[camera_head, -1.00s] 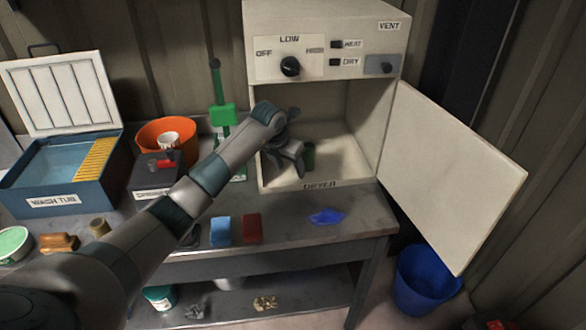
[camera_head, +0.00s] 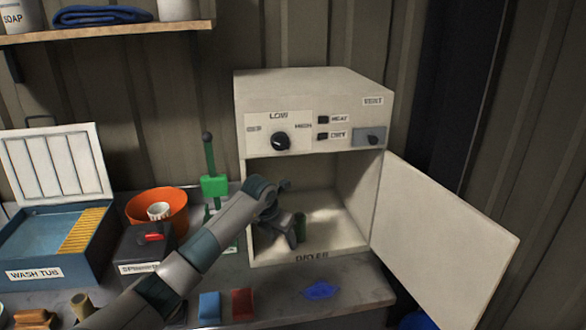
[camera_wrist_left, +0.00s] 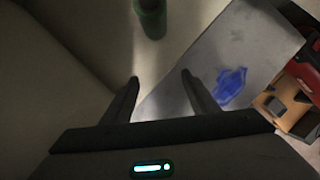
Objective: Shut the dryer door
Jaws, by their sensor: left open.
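The dryer (camera_head: 315,92) is a cream box on the bench, with a dial and switches on its upper panel. Its door (camera_head: 440,240) is hinged on the right side of the opening and stands wide open, swung out to the right. My left gripper (camera_head: 285,238) is at the left part of the dryer opening, open and empty. In the left wrist view its two fingers (camera_wrist_left: 160,88) are apart with nothing between them. My right gripper is not in view.
A blue cloth (camera_head: 321,290) lies on the bench (camera_head: 275,301) in front of the dryer. Blue (camera_head: 209,308) and red (camera_head: 243,304) blocks lie to its left. A green-handled press (camera_head: 214,186), an orange bowl (camera_head: 145,207) and the wash tub (camera_head: 80,262) stand left of the dryer.

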